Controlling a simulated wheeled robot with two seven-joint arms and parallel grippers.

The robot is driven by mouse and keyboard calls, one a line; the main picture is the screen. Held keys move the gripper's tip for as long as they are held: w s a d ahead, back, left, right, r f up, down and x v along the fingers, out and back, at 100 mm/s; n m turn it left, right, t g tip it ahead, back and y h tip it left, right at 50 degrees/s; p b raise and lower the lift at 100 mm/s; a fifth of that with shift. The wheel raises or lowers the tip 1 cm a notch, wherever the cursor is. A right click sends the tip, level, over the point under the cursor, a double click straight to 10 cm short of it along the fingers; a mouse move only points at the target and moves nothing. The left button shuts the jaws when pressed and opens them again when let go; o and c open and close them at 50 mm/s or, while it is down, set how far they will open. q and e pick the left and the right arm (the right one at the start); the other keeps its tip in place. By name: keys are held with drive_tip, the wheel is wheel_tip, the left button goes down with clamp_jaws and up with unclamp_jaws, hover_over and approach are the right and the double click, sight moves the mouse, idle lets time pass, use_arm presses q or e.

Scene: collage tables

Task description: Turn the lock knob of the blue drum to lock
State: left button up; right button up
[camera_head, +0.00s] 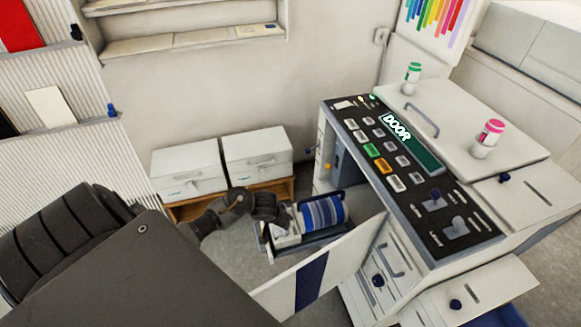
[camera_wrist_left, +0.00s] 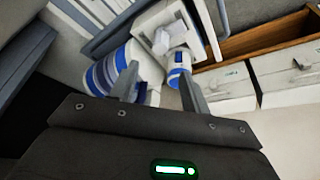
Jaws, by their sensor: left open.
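The blue drum (camera_head: 322,212), with blue and white bands, lies on a tray or drawer behind the open cabinet door. It also shows in the left wrist view (camera_wrist_left: 108,74). A white block (camera_wrist_left: 165,32) sits beside the drum. A small blue and white knob (camera_wrist_left: 179,70) sticks out from this block toward my gripper. My left gripper (camera_wrist_left: 159,76) is open. The knob shows between its fingers, nearer the right one, but I cannot tell if they touch. In the head view, my left gripper (camera_head: 268,206) is just left of the drum and partly hides the block.
The open cabinet door (camera_head: 335,268) with a dark blue stripe stands in front of the drum. Two white drawer boxes (camera_head: 257,150) on a wooden base are behind my gripper. The control console (camera_head: 410,165) rises to the right, with a pink-lidded jar (camera_head: 488,140) on top.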

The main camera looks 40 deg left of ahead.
sight(281, 231)
use_arm(q)
drive_tip(key=b+x, duration=0.3)
drive_tip(key=x, duration=0.6)
drive_tip(key=shift+s+f, duration=0.1)
drive_tip(key=shift+f, duration=0.15)
drive_tip(key=shift+w+f, duration=0.2)
drive_tip(key=shift+f, duration=0.2)
drive_tip(key=c, duration=1)
use_arm(e)
drive_tip(key=s+f, duration=0.1)
drive_tip(key=f, duration=0.2)
drive_tip(key=shift+s, duration=0.4)
